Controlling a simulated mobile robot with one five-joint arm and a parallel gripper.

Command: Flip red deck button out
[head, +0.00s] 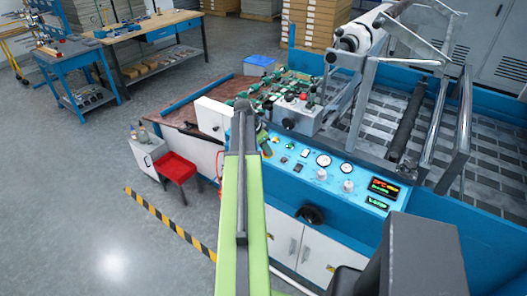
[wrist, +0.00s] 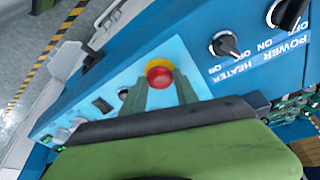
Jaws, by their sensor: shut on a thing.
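The red button (wrist: 159,76) with a yellow collar sits on the blue control panel (wrist: 98,84) in the wrist view. My gripper (wrist: 159,86) has one dark green finger on each side of the button and is shut on it. In the head view my gripper (head: 266,146) is at the left end of the blue panel (head: 318,178), past my green arm. The button is hidden there by my gripper and arm.
Black knobs (wrist: 226,45) labelled POWER and HEATER are to the right of the button in the wrist view. Another red knob (head: 303,97) tops a grey box on the machine. A red stool (head: 178,169) stands left.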

